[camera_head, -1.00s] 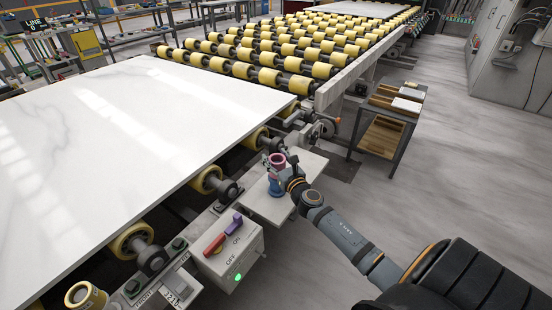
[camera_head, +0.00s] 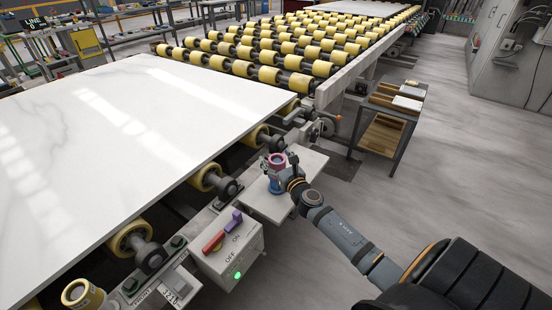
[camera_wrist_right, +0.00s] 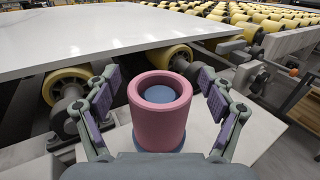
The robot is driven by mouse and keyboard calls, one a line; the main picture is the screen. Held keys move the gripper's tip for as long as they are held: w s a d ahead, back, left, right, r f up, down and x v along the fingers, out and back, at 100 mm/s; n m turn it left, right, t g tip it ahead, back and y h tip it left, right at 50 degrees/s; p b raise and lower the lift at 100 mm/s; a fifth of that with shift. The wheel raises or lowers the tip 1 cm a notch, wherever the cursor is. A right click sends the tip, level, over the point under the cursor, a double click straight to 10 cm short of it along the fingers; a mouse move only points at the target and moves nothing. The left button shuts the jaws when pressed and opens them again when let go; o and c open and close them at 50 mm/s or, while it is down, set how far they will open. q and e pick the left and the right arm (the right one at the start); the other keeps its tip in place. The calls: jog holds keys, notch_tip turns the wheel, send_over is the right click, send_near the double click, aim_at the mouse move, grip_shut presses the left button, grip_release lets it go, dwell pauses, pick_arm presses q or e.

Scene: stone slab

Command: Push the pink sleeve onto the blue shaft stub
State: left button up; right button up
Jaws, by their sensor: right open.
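The pink sleeve (camera_head: 277,159) stands upright on the blue shaft stub (camera_head: 274,187), whose lower part shows under it. In the right wrist view the sleeve (camera_wrist_right: 160,122) is an open ring, and the round blue top of the stub (camera_wrist_right: 160,93) shows down inside its bore. How far the sleeve sits down the stub is hard to tell. My right gripper (camera_wrist_right: 160,80) is open, with a purple-padded finger on either side of the sleeve and a visible gap to each. In the head view the gripper (camera_head: 279,168) is small. My left gripper is out of view.
The stub stands on a pale plate (camera_head: 301,178) beside the roller conveyor. A large white slab (camera_head: 110,150) lies close on the left. A switch box (camera_head: 231,255) with a red-purple handle and green light is in front. A small cart (camera_head: 385,130) stands back right.

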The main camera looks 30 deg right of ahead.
jog(key=shift+s, duration=0.1)
jog(key=shift+s+f, duration=0.1)
jog(key=shift+s, duration=0.2)
jog(key=s+a, duration=0.1)
jog(key=s, duration=1)
jog(key=shift+a, duration=0.3)
